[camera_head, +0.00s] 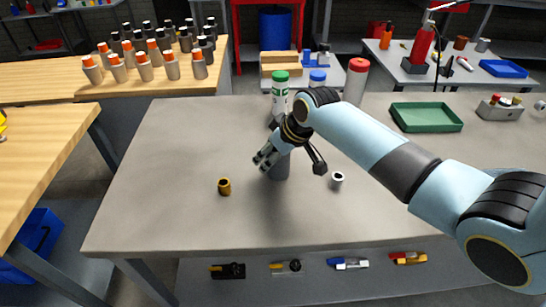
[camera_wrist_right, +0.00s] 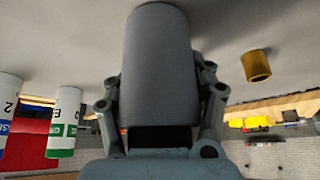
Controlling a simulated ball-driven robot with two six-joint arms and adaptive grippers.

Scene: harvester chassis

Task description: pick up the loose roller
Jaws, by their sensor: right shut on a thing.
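The loose roller is a dark grey cylinder (camera_head: 280,168) standing upright at the middle of the grey table (camera_head: 180,215). It also fills the middle of the right wrist view (camera_wrist_right: 160,65). My right gripper (camera_head: 270,157) reaches in from the right and is shut on the roller, with one finger on each side in the wrist view. The gripper partly hides the roller in the head view. I cannot tell whether its lower end touches the table. My left gripper is not in view.
A brass bushing (camera_head: 224,186) stands left of the roller and a small white ring (camera_head: 337,178) right of it. A green-capped bottle (camera_head: 280,92) and a red-capped one (camera_head: 356,82) stand behind. A green tray (camera_head: 426,117) lies at right. The table's left part is clear.

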